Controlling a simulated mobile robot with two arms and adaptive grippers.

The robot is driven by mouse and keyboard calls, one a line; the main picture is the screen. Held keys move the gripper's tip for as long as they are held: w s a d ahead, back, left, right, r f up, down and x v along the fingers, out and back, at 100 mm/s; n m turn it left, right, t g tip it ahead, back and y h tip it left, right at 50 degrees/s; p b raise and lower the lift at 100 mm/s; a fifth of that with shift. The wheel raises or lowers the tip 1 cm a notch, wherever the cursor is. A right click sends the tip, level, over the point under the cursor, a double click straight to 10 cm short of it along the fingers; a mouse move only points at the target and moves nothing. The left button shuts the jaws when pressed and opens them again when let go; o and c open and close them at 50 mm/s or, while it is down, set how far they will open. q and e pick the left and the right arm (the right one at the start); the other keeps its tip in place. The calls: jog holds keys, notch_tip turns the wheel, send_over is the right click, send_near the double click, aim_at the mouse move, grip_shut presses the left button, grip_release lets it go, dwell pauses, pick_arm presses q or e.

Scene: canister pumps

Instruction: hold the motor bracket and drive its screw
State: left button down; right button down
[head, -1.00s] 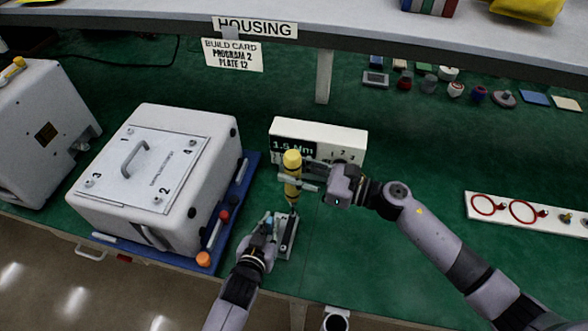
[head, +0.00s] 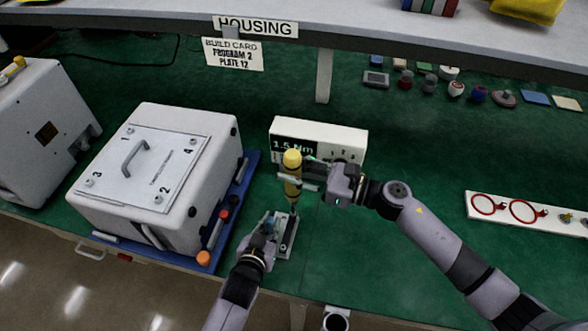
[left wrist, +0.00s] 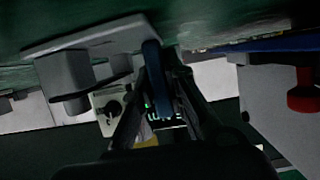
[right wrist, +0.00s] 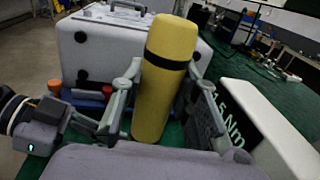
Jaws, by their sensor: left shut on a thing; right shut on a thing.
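My right gripper (head: 298,183) is shut on the yellow powered driver (head: 292,162), which stands nearly upright with its tip pointing down. In the right wrist view the driver's yellow body with a black band (right wrist: 165,80) fills the space between the fingers. Below it, a small grey fixture plate (head: 287,245) lies on the green bench. My left gripper (head: 270,226) is shut on a thin blue piece (left wrist: 155,80) beside that plate, apparently the motor bracket. The screw is too small to make out, and I cannot tell whether the driver tip touches it.
A white torque box (head: 345,140) reading 1.5 Nm stands just behind the driver. A large white housing (head: 180,125) on a blue mat (head: 253,160) is to the left. A white rack with red rings (head: 520,212) is at the right. The bench between is clear.

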aim_at(295, 154)
jog(key=shift+r, duration=2.5)
pick_arm(q)
jog(key=c, duration=1.5)
grip_release()
jog(key=shift+c, duration=0.2)
jog(key=v, duration=1.2)
jog(key=shift+d, duration=0.1)
pick_arm(e)
jog(key=shift+d, duration=0.1)
